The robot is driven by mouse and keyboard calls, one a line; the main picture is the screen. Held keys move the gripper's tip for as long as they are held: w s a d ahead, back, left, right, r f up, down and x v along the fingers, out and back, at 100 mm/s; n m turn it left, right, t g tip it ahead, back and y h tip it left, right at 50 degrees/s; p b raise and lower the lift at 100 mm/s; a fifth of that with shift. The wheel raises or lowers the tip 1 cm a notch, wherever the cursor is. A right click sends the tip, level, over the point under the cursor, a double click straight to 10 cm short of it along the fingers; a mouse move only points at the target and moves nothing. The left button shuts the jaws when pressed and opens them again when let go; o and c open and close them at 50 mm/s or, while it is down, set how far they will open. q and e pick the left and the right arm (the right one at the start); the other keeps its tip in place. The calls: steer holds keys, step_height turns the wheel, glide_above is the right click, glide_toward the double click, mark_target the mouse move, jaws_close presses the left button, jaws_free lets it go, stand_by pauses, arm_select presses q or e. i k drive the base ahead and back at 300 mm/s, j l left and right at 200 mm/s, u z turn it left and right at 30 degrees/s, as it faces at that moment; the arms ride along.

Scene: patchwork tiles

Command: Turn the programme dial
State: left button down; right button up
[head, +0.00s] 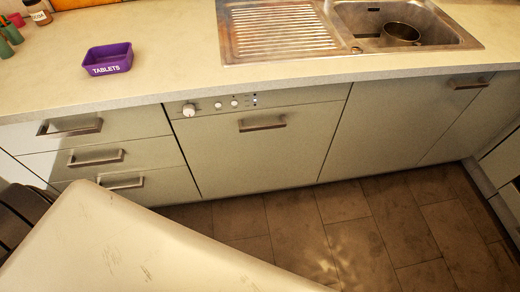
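The programme dial (189,110) is a small round white knob at the left end of the dishwasher's control strip. Two smaller round buttons (226,103) and small indicator lights sit to its right. The dishwasher door (262,150) below is closed and has a metal bar handle (262,124). Neither of my grippers is in the head view, and nothing touches the dial.
A purple box marked TABLETS (108,60) stands on the worktop (180,50). A steel sink (400,15) holding a pot (401,33) is at the back right. Closed drawers (95,155) are left of the dishwasher. A pale, scuffed surface (130,245) fills the lower left. Tiled floor (350,235) lies clear.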

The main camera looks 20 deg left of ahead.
mark_target(188, 109)
steer(key=u, duration=1.3)
